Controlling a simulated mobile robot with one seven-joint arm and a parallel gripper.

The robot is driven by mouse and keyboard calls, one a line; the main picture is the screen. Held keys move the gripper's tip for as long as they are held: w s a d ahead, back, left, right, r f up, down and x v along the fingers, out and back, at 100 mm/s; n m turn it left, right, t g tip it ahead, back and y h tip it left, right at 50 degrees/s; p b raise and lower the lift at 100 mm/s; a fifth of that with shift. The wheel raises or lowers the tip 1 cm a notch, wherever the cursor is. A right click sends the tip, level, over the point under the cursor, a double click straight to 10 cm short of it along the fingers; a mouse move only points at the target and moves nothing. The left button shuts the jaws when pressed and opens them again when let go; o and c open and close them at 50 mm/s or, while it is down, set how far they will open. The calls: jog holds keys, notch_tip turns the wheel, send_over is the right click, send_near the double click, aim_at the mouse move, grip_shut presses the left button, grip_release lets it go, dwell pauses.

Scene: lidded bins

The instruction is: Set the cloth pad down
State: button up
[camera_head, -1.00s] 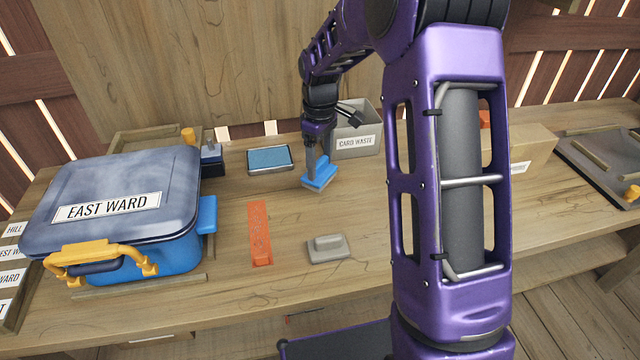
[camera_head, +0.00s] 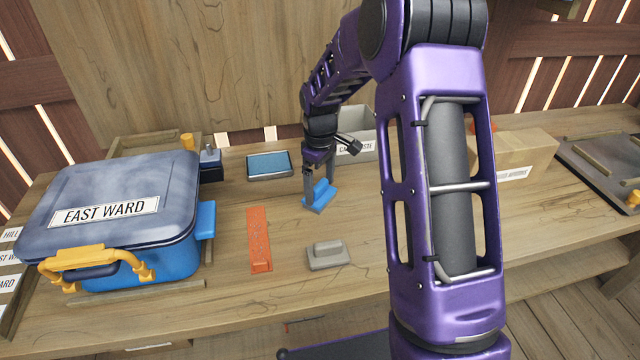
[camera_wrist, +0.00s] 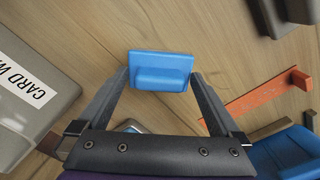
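The blue cloth pad (camera_head: 318,197), a flat block with a raised grip ridge, lies on the wooden bench right of the orange strip. In the wrist view the pad (camera_wrist: 160,60) sits between my fingertips, ridge toward me. My gripper (camera_head: 317,183) is over the pad with its fingers spread. In the wrist view the fingers of my gripper (camera_wrist: 159,76) stand wide, one at each end of the ridge, and do not appear to clamp it. The pad's underside is hidden.
A shallow tray with a blue-grey top (camera_head: 269,165) lies behind left. A grey handled block (camera_head: 327,254) and the orange strip (camera_head: 259,240) lie nearer. The card waste bin (camera_head: 362,135) stands behind. The East Ward bin (camera_head: 130,215) fills the left. A cardboard box (camera_head: 515,150) is right.

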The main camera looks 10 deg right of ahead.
aim_at(320, 184)
jog(key=shift+r, duration=0.1)
notch_tip(320, 184, up, 12)
jog(key=p, duration=0.2)
dwell(0.3)
